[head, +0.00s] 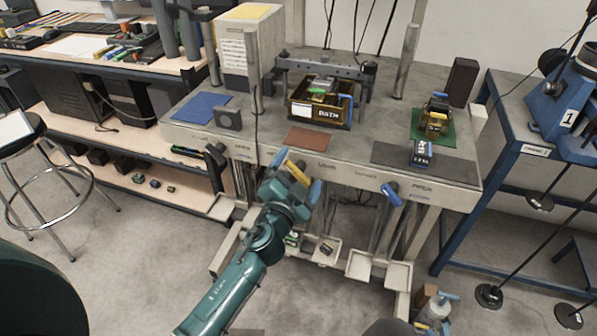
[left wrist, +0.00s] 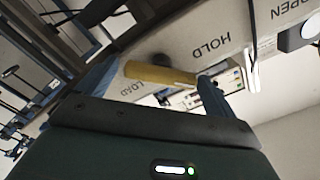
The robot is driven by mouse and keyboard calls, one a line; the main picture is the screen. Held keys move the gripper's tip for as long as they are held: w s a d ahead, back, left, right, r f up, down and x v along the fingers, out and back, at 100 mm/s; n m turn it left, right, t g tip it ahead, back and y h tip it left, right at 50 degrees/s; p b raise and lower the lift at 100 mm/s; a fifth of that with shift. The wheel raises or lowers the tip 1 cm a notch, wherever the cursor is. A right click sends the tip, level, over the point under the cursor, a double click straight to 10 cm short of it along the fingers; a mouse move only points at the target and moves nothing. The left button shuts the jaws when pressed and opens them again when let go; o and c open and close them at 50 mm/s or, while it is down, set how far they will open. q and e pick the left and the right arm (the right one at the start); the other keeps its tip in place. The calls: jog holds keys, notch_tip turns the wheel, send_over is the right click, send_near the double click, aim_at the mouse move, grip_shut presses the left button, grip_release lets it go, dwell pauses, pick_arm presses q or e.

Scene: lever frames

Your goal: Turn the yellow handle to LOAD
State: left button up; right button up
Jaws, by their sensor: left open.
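The yellow handle (head: 297,172) is at the front edge of the grey workbench, partly covered by my left gripper (head: 296,174). In the left wrist view the yellow handle (left wrist: 158,75) lies between the two blue fingers of my left gripper (left wrist: 155,88). Its length runs roughly from one finger toward the other. The jaws are open; whether a finger touches the handle I cannot tell. The upside-down LOAD label (left wrist: 138,88) is just beside the handle, and the HOLD label (left wrist: 212,58) is farther right. My right gripper is not in view.
A blue handle (head: 391,194) sits farther right on the same front edge. The grey workbench (head: 250,140) carries a brown bin (head: 303,108), a blue mat (head: 201,107) and a green mat (head: 447,135). A stool (head: 20,130) stands left. Trays (head: 376,268) sit below the bench.

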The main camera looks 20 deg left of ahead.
pick_arm(q)
jog(key=c, duration=1)
